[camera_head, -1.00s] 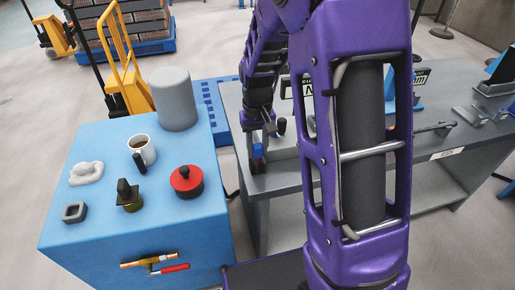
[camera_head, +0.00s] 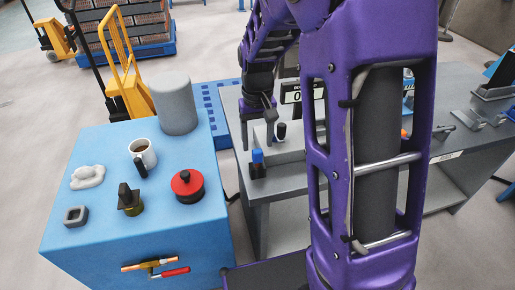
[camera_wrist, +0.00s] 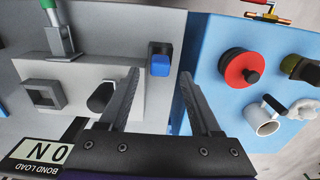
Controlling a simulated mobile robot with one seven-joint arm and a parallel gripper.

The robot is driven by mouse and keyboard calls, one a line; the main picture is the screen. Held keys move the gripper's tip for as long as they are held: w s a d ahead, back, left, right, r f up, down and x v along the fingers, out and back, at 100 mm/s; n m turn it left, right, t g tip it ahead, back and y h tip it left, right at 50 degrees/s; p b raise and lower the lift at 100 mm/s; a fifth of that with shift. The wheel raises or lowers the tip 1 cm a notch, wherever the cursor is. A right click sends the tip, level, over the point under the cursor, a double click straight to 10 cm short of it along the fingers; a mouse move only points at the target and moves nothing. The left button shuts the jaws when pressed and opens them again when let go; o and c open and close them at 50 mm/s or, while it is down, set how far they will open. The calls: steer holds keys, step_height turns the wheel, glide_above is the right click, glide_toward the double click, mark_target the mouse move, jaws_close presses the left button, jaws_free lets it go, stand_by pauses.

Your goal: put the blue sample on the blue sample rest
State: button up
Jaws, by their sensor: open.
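The blue sample (camera_head: 257,156) shows as a blue block on a dark base near the left front corner of the grey bench. It also shows in the wrist view (camera_wrist: 160,66), against a black block. I cannot tell whether that dark part is the blue sample rest. My gripper (camera_head: 257,142) is open and empty above the blue sample, apart from it. In the wrist view the two fingers (camera_wrist: 160,82) are spread, with the blue sample beyond and between their tips.
A grey test unit with a black knob (camera_head: 281,131) and a load display (camera_wrist: 45,153) stands close to my gripper.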

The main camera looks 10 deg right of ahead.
step_height(320, 180, up, 7)
steer(key=shift+p, duration=0.45)
